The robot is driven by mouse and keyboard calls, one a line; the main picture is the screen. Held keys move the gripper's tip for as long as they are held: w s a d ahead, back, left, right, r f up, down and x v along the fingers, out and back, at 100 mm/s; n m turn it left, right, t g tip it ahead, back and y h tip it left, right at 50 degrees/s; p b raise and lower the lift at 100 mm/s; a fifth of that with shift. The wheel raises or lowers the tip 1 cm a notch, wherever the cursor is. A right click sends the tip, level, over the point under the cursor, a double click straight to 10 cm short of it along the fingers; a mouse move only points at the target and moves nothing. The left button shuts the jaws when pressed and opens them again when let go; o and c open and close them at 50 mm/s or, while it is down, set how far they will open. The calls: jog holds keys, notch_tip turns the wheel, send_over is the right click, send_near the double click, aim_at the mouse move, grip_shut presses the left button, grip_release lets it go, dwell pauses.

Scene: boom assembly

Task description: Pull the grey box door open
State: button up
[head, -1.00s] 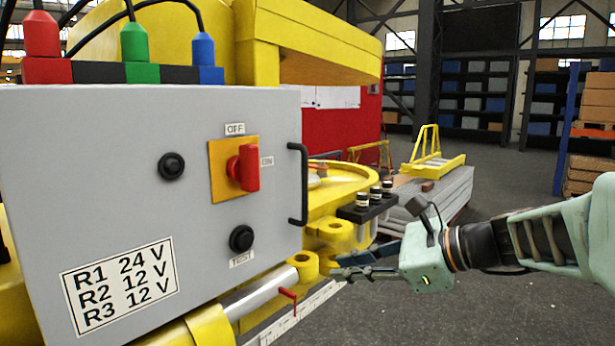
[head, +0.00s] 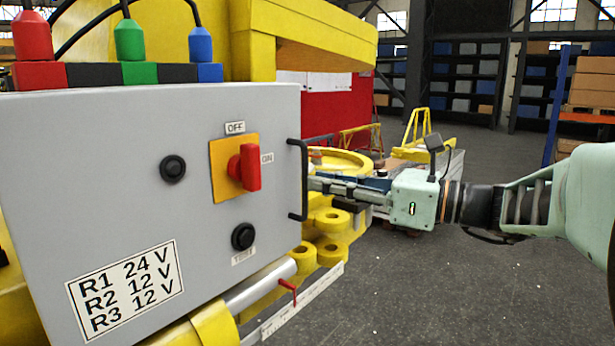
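The grey box door (head: 110,200) fills the left of the head view and looks closed. Its black bar handle (head: 304,180) runs upright along the right edge. My gripper (head: 318,185) reaches in from the right at mid-handle height, its fingers pointing left. The fingertips are right beside the handle; whether they touch or straddle it I cannot tell. The fingers overlap in this view, so their opening is unclear. On the door are a red rotary switch (head: 248,167) on a yellow plate, two black buttons and a label with R1, R2 and R3 voltages.
Red, green and blue plugs (head: 130,40) with cables stand on top of the box. Yellow machine parts (head: 330,225) lie behind and below the handle. A white ruler-like strip (head: 295,305) slants beneath. Open grey floor (head: 430,290) lies at lower right.

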aim_at(306, 213)
jog(key=shift+x, duration=2.25)
jog(key=shift+c, duration=0.3)
grip_shut()
jog(key=shift+s+d, duration=0.1)
